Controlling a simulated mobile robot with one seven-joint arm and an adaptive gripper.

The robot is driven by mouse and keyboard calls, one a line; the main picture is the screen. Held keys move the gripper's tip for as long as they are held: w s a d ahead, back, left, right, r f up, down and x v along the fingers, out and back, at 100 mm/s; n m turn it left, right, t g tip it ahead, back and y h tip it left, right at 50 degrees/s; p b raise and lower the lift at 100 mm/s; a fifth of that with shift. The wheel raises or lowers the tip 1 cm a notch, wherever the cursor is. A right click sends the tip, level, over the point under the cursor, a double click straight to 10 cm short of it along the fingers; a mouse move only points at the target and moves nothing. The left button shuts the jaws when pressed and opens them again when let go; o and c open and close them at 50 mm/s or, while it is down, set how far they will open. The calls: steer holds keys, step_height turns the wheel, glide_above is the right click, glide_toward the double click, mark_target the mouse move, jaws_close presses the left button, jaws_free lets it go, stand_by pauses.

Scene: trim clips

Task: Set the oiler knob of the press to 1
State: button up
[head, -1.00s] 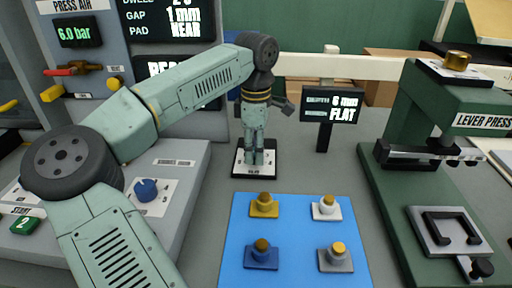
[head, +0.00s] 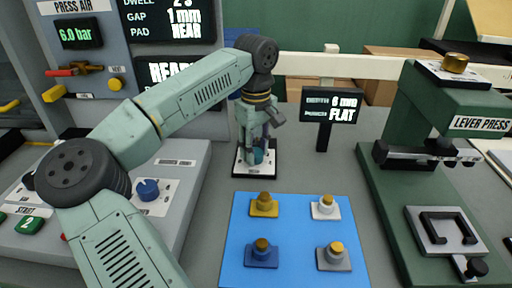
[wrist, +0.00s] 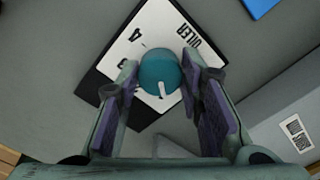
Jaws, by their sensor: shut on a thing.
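The oiler knob (wrist: 158,70) is a round teal knob with a white pointer mark. It sits on a white dial plate (wrist: 150,25) lettered OILER, with a dark base beneath. In the wrist view the pointer mark lies toward the bottom of the picture; a 4 shows at the upper left of the plate, and other digits are partly hidden. My gripper (wrist: 160,66) is shut on the knob from above, one finger on each side. In the head view the knob (head: 257,156) shows low between the fingers of my gripper (head: 256,149).
A blue mat (head: 293,228) with several small knobbed blocks lies in front. A green lever press (head: 450,110) stands at the right, a small display (head: 330,105) behind. A grey console with a blue knob (head: 147,190) is at the left.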

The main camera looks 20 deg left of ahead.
mark_target(256, 152)
steer(key=shift+m, duration=0.4)
steer(key=o, duration=1.2)
steer(key=shift+c, duration=0.2)
steer(key=shift+r, duration=0.1)
step_height(256, 152, up, 12)
